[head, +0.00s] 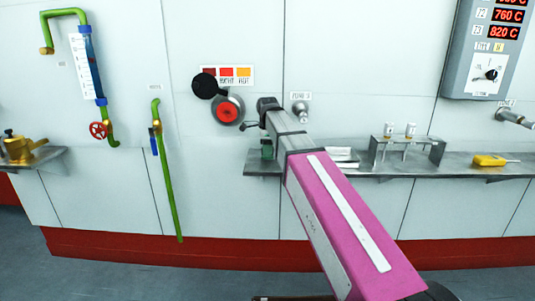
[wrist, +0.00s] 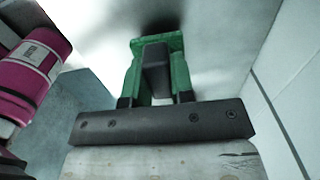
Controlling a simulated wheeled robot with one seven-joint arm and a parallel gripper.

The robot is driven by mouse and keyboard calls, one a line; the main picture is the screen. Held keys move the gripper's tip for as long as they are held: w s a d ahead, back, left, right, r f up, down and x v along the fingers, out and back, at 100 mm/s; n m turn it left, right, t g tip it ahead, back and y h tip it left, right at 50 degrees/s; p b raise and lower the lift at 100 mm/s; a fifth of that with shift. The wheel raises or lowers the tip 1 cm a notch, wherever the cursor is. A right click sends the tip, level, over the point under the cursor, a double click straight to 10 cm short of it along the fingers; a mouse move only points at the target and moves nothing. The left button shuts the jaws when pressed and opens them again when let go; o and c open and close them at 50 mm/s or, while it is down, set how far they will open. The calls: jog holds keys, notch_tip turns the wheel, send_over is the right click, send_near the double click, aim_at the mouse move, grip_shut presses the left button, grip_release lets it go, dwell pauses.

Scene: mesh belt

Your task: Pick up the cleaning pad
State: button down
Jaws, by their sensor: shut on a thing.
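The cleaning pad appears to be the green piece (wrist: 181,75) at the top middle of the wrist view, in front of the dark palm bar of my gripper (wrist: 156,90). A dark grey block covers its middle, and I cannot tell whether that block is part of the pad. My gripper is shut on the pad; the exact contact is hard to make out. In the head view the green piece (head: 267,149) shows small below the far end of my arm, at the left end of the wall shelf. I cannot tell whether it touches the shelf.
The steel shelf (head: 450,165) runs along the wall to the right. White flat pieces (head: 343,154), a metal rack (head: 408,148) and a yellow device (head: 490,160) stand on it.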

notch_tip(320, 180, up, 3)
jog(key=shift+w, duration=0.1)
jog(key=s+a+r, duration=0.6)
jog(key=s+a, duration=0.2)
jog(key=shift+a+r, duration=0.25)
jog(key=shift+r, duration=0.05)
jog(key=c, duration=1.8)
grip_release()
